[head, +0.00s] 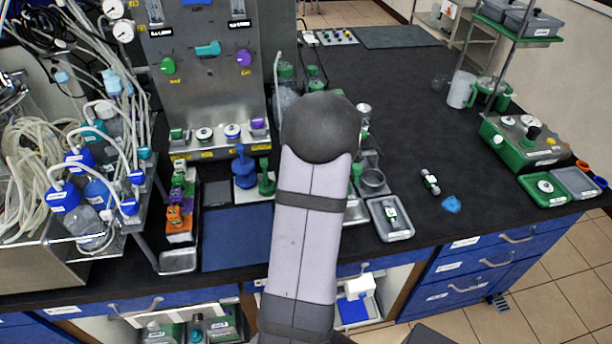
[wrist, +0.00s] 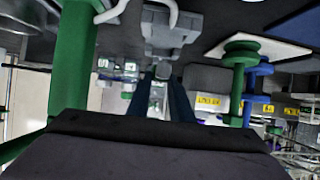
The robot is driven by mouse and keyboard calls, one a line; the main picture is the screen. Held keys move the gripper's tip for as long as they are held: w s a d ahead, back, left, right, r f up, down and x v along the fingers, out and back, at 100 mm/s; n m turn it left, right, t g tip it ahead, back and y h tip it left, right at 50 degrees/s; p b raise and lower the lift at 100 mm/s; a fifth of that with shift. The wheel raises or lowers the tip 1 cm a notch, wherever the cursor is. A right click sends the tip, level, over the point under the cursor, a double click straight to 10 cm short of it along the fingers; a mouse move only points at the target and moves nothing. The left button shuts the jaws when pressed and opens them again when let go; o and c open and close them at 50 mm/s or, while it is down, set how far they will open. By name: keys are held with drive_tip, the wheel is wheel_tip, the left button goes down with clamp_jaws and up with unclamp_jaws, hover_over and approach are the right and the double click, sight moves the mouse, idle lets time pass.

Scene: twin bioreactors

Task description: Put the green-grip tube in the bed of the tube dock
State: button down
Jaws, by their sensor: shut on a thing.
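My gripper (wrist: 163,84) shows in the wrist view as two dark blue fingers, close together. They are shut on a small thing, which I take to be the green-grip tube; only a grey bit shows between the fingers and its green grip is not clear. A grey notched block (wrist: 172,30) is just beyond the fingertips; I cannot tell if it is the tube dock or whether they touch. In the head view my own arm hides the gripper and what it holds.
In the wrist view a thick green post (wrist: 72,70) stands close at left, and a green spool-shaped part (wrist: 240,62) at right. The bench's right-centre is mostly clear.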

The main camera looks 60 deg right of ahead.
drive_tip(key=shift+f, duration=2.05)
drive_tip(key=shift+f, duration=0.1)
drive_tip(key=shift+f, duration=0.15)
drive_tip(key=c, duration=1.6)
unclamp_jaws()
drive_tip(key=shift+r, duration=0.2)
